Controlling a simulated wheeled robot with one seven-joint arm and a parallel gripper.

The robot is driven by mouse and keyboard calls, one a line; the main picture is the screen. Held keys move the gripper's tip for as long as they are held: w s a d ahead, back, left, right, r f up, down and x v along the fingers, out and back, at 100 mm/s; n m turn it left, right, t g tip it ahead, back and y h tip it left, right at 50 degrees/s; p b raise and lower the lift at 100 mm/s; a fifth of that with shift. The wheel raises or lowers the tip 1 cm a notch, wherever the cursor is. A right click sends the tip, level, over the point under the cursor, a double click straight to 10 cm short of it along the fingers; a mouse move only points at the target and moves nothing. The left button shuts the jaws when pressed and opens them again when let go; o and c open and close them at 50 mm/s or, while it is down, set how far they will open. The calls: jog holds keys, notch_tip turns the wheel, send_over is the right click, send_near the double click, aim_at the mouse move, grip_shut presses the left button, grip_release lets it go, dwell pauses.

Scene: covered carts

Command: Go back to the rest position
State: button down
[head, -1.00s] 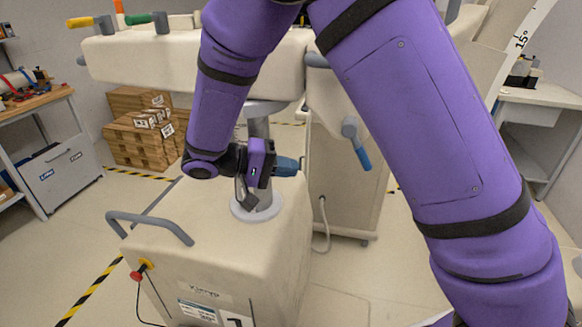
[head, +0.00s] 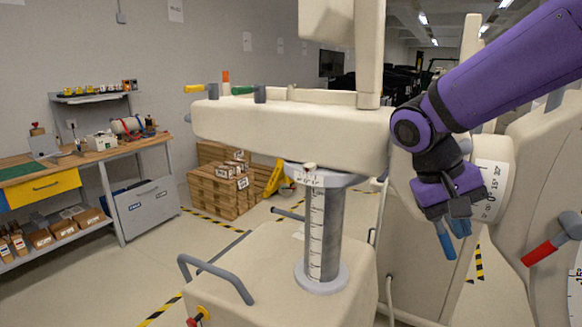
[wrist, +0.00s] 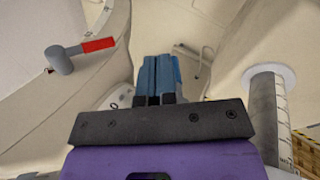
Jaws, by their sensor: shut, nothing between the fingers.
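My gripper (head: 454,228) hangs from my purple arm at the right of the head view, fingers pointing down. Its blue fingertips are together with nothing between them. It is in front of the beige cart machine, right of the scaled column (head: 322,235). In the wrist view the shut blue fingers (wrist: 160,78) show at the centre, and the grey column (wrist: 268,115) stands to the right.
A red-tipped lever (head: 543,250) on a beige covered part is at the right, close to my gripper. The cart's base has a grey handle (head: 215,272) at the front. Floor between is clear.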

jog(key=s+d+r+t+y, duration=0.1)
jog(key=s+r+t+y, duration=0.1)
jog(key=s, duration=0.3)
jog(key=s+d+r+n+t+y, duration=0.1)
jog(key=s+d+r+t+y, duration=0.1)
jog(key=s+t, duration=0.3)
jog(key=shift+s+d+r+y, duration=0.15)
jog(key=shift+s+r+y, duration=0.35)
jog(key=shift+s+r, duration=0.3)
